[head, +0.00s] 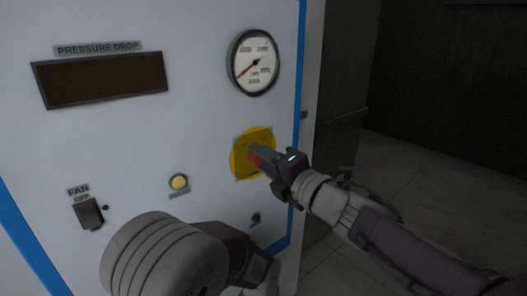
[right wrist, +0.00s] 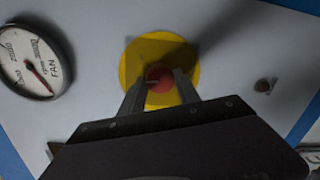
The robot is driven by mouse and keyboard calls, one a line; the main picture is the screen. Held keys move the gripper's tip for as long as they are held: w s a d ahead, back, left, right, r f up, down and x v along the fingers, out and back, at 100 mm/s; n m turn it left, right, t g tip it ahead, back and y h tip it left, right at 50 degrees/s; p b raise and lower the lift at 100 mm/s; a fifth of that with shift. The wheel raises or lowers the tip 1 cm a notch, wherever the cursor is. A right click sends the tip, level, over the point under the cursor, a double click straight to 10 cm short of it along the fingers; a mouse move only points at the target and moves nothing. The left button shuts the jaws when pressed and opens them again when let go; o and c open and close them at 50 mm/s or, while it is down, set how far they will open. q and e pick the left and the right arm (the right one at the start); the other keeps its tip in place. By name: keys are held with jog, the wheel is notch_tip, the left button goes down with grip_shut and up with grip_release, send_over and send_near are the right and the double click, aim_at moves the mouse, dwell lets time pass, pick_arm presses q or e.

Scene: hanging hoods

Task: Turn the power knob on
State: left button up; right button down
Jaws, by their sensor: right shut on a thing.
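The power knob is a red knob (head: 255,159) on a round yellow plate (head: 246,141) on the white panel. In the right wrist view the red knob (right wrist: 159,77) sits between the two finger tips, in front of the yellow plate (right wrist: 139,62). My right gripper (head: 261,160) reaches in from the right and is shut on the red knob; its fingers hide part of it in the head view.
A round gauge (head: 254,63) is above the knob. A dark display (head: 101,80) labelled PRESSURE DROP is at upper left. A yellow button (head: 179,182) and a fan switch (head: 88,213) are lower left. Open floor (head: 430,180) lies right of the panel.

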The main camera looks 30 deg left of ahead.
jog(key=shift+r+m+g+p, duration=0.1)
jog(key=shift+m+g+p, duration=0.5)
jog(key=shift+m+p, duration=3.45)
jog(key=shift+w+m+b, duration=0.1)
jog(key=shift+m+b, duration=0.3)
jog(key=shift+m, duration=0.15)
jog(key=c, duration=0.9)
grip_release()
jog(key=b+v, duration=0.2)
jog(key=v, duration=0.7)
